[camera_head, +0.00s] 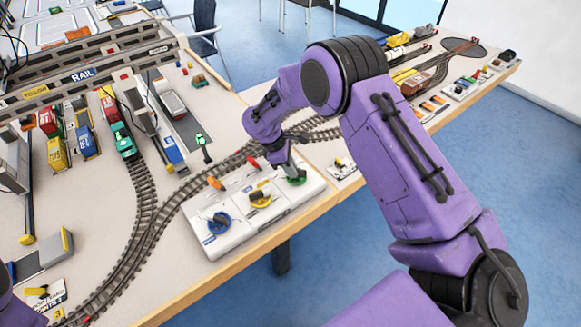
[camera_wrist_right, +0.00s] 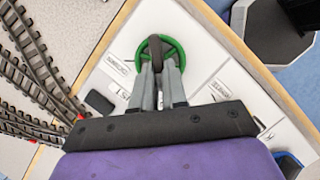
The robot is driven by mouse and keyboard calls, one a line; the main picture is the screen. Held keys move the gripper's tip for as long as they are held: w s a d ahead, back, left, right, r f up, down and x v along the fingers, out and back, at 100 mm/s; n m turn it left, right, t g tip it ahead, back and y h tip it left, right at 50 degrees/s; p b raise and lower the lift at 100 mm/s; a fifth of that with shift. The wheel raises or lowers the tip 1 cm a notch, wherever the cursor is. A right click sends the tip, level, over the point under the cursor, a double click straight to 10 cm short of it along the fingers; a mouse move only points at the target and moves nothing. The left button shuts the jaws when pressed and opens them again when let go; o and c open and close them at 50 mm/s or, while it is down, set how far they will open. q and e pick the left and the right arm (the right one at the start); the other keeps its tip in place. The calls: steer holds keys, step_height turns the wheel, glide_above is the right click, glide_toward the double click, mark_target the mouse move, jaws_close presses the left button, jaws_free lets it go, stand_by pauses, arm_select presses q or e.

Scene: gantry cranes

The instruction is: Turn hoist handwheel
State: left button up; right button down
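The green handwheel (camera_head: 297,181) is at the right end of a white control box (camera_head: 225,243), with part of the lettering "IST" beside it in the right wrist view. My right gripper (camera_head: 285,165) reaches down over this wheel. In the right wrist view the green handwheel (camera_wrist_right: 177,49) has a dark handle (camera_wrist_right: 155,48), and the two grey fingertips of my right gripper (camera_wrist_right: 160,70) close in on either side of its lower end. The fingers hide part of the wheel. My left gripper is outside the views.
A yellow handwheel (camera_head: 261,199) and a blue handwheel (camera_head: 218,223) sit on the same box. Curved rail track (camera_head: 150,205) runs behind it. A green signal (camera_head: 203,143), toy trains and gantry parts stand farther back. The table's wooden edge (camera_head: 235,262) is close in front.

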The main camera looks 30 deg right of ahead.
steer(key=shift+w+d+r+m+y+p, duration=0.15)
steer(key=shift+m+y+p, duration=0.15)
steer(key=shift+m+p, duration=0.5)
steer(key=shift+m+g+p, duration=0.4)
steer(key=shift+m+p, duration=0.1)
steer(key=shift+m, duration=0.3)
steer(key=shift+w+d+m+g+y+p, duration=0.1)
steer(key=shift+d+m+g+y+p, duration=0.15)
steer(key=shift+m, duration=0.35)
steer(key=shift+w+m+g+y+p, duration=0.1)
steer(key=shift+m+y, duration=0.25)
steer(key=shift+m, duration=0.25)
steer(key=shift+d+m+g+y, duration=0.15)
steer(key=shift+m+y, duration=0.2)
steer(key=shift+m, duration=0.6)
steer(key=shift+d+m+g+y, duration=0.1)
steer(key=shift+m+y, duration=0.25)
steer(key=shift+m, duration=0.6)
steer(key=c, duration=1.2)
jaws_free()
steer(key=shift+o, duration=0.2)
